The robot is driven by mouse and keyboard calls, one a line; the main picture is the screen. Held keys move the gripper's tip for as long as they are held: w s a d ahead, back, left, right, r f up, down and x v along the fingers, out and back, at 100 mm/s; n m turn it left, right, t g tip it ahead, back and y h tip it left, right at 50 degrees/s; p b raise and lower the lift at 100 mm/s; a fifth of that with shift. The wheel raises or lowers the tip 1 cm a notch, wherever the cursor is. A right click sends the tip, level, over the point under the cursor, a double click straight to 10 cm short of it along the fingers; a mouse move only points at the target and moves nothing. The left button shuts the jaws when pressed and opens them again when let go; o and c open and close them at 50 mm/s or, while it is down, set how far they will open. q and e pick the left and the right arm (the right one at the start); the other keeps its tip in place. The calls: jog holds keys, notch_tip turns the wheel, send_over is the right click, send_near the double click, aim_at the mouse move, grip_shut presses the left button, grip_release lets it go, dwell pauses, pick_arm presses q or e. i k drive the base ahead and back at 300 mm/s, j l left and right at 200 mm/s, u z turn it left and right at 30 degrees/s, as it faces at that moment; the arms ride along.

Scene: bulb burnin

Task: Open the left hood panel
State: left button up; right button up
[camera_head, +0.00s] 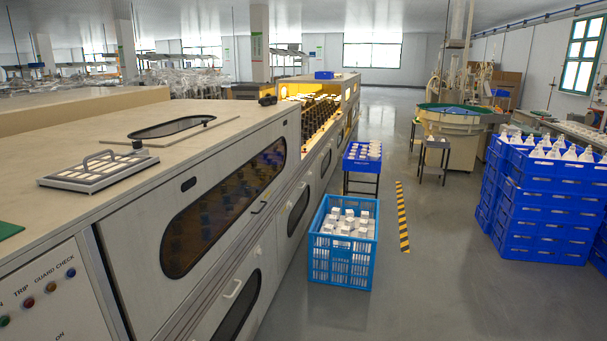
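A long beige machine fills the left side of the head view. Its near side hood panel (150,220) has a long dark window (222,205) with rounded ends. The panel looks shut, flush with the machine's side. Several bulbs or holders show dimly behind the window. Which panel the task calls left, I cannot tell for sure. Neither of my grippers is in view.
A metal tray with a handle (97,172) lies on the machine top. A button panel (50,295) is at lower left. A blue crate of white boxes (340,272) stands on the floor beside the machine. Stacked blue crates (545,215) stand right. The floor (440,285) between is clear.

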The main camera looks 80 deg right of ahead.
aim_at(133, 236)
jog(key=z, duration=2.15)
jog(key=i+l+u, duration=0.15)
jog(key=u, duration=0.3)
jog(key=i+l+u, duration=0.25)
jog(key=u, duration=0.2)
jog(key=i, duration=0.05)
